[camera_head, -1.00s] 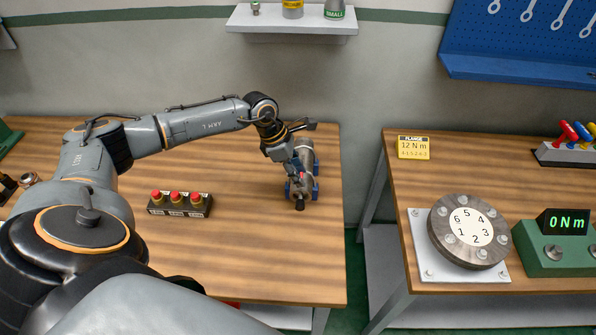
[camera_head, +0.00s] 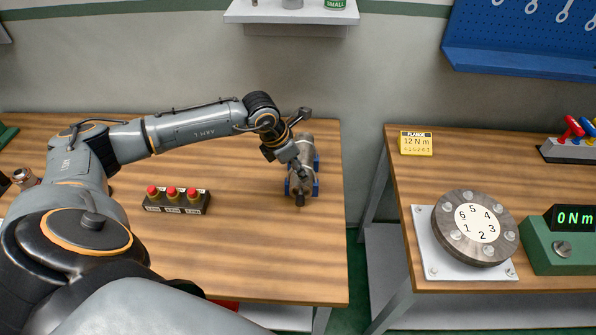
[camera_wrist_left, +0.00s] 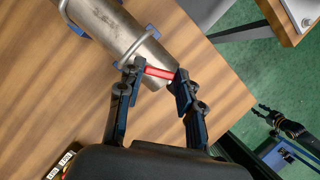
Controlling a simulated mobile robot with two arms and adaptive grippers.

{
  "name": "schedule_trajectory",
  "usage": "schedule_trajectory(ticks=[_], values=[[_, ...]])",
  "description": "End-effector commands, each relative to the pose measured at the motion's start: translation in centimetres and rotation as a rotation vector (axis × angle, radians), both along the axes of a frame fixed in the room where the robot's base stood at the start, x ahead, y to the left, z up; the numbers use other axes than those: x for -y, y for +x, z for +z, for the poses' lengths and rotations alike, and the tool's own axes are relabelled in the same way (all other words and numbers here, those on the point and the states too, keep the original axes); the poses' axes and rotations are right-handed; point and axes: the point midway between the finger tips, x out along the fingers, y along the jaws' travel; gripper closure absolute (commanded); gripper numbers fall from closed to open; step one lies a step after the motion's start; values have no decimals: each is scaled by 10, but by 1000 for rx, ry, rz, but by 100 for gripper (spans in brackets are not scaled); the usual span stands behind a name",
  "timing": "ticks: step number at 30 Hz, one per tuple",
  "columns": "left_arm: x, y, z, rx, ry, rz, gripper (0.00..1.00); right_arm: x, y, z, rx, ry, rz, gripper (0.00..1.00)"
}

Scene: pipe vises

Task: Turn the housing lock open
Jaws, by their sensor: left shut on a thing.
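The housing is a grey metal cylinder (camera_head: 303,172) lying in a blue cradle (camera_head: 316,187) on the wooden table. In the left wrist view the cylinder (camera_wrist_left: 118,28) runs from the upper left to the middle. A red bar (camera_wrist_left: 158,72), which looks like the lock's handle, crosses its near end. My left gripper (camera_wrist_left: 160,75) has its two dark fingers at the two ends of this bar and is shut on it. In the head view the left gripper (camera_head: 297,162) is over the housing and hides part of it. A dark gripper, apparently my right one (camera_wrist_left: 268,115), hangs low at the right edge; its opening is unclear.
A box with three red buttons (camera_head: 177,201) stands left of the housing. The table's right edge is close to the housing, with a gap before the second table. That table carries a numbered flange (camera_head: 475,228) and a green torque display (camera_head: 562,247).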

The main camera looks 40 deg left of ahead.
Motion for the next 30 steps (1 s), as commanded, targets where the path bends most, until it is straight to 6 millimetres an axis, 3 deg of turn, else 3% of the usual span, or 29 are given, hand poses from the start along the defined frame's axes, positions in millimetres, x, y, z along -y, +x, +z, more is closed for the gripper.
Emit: schedule_trajectory(ticks=[1,18,30], values=[[1,-1,-6,1,0,40,96,0,0,-11,-1,0,0,60],[6,0,-6,3,-3,583,96,0,-1,-80,-2,0,1,60],[8,0,-3,0,-3,916,96,-2,-2,-111,-3,2,0,60]])
